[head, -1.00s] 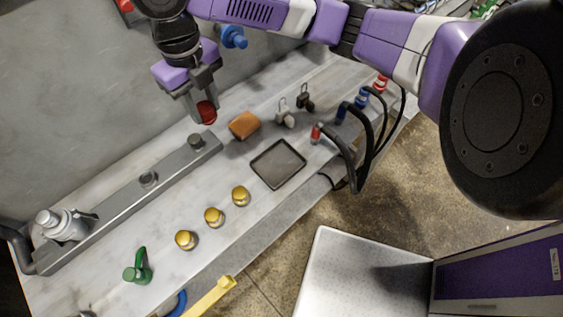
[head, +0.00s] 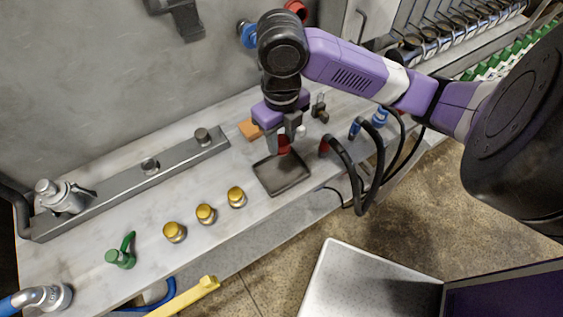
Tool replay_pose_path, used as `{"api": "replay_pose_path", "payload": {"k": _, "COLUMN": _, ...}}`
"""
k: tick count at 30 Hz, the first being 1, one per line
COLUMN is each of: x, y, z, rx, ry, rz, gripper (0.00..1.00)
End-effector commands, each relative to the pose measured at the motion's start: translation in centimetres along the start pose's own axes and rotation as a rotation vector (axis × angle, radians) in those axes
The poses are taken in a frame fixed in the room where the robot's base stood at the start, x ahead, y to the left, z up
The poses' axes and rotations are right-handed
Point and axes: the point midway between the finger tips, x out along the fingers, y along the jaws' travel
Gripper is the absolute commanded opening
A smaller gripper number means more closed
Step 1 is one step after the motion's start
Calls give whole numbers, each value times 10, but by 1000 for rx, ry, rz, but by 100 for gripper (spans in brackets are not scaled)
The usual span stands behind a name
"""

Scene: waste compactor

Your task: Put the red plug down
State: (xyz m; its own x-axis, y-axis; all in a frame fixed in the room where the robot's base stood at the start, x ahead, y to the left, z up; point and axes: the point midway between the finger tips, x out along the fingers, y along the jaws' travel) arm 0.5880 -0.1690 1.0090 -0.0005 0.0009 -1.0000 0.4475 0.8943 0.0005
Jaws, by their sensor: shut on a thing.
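My gripper (head: 283,140) is shut on the red plug (head: 284,146) and points down. The plug is held over the far right part of a dark square tray (head: 280,184). Only part of the plug shows between the fingers. I cannot tell whether it touches the tray. The tray lies flat on the pale marbled bench and is otherwise empty.
An orange block (head: 249,129) sits just behind my gripper. Black hoses (head: 347,170) with coloured ends stand to the right of the tray. Several gold knobs (head: 205,214) line the bench to the left, and a grey rail (head: 130,184) lies behind them.

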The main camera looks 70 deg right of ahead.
Motion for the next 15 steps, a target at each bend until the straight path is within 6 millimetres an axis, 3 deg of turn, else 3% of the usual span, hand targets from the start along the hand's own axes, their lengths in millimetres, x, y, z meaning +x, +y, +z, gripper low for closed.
{"api": "replay_pose_path", "payload": {"k": 3, "x": 31, "y": 1, "z": -1, "rx": 6, "ry": 3, "rz": 6, "gripper": 0}}
{"api": "replay_pose_path", "payload": {"k": 6, "x": 49, "y": 1, "z": 0, "rx": 4, "ry": 2, "rz": 4, "gripper": 0}}
{"api": "replay_pose_path", "payload": {"k": 15, "x": 75, "y": 1, "z": 0, "rx": 2, "ry": 1, "rz": 2, "gripper": 0}}
